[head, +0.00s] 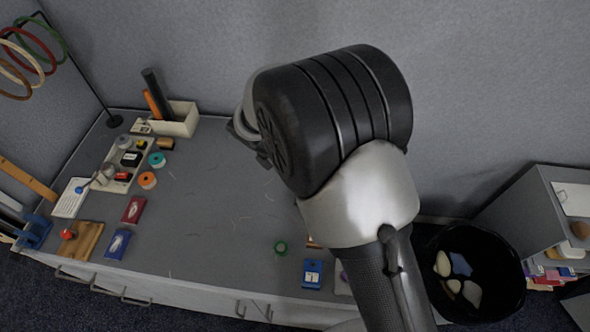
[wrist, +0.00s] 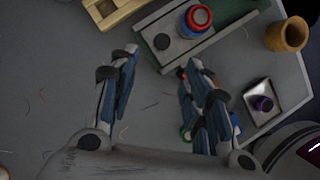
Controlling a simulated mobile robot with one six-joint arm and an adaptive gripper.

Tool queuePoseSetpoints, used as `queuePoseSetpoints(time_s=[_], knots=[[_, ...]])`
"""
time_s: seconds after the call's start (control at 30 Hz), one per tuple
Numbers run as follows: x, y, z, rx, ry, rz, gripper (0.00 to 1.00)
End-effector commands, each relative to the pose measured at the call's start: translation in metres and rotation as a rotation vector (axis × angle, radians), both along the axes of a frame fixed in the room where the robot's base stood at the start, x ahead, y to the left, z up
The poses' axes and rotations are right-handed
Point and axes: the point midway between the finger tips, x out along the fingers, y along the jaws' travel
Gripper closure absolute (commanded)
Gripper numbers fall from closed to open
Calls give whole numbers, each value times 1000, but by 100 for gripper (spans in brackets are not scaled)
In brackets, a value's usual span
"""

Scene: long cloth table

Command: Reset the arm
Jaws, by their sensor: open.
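My gripper (wrist: 160,58) is in the wrist view with its two fingers spread wide apart. It is open, and nothing is between the fingers. It is above the grey table (wrist: 50,80). In the head view my arm rises through the middle of the picture over the grey table (head: 215,210), and its large black joint hides most of the gripper and part of the table's right side.
A tray (wrist: 158,57) with a red and blue round piece (wrist: 197,18) lies beyond the fingers. A black bin (head: 432,262) stands right.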

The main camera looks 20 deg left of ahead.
Motion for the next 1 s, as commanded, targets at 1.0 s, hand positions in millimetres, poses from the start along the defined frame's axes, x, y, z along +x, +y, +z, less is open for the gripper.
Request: queuePoseSetpoints(time_s=[1.0], knots=[[11,-151,157,345,-116,-830,56]])
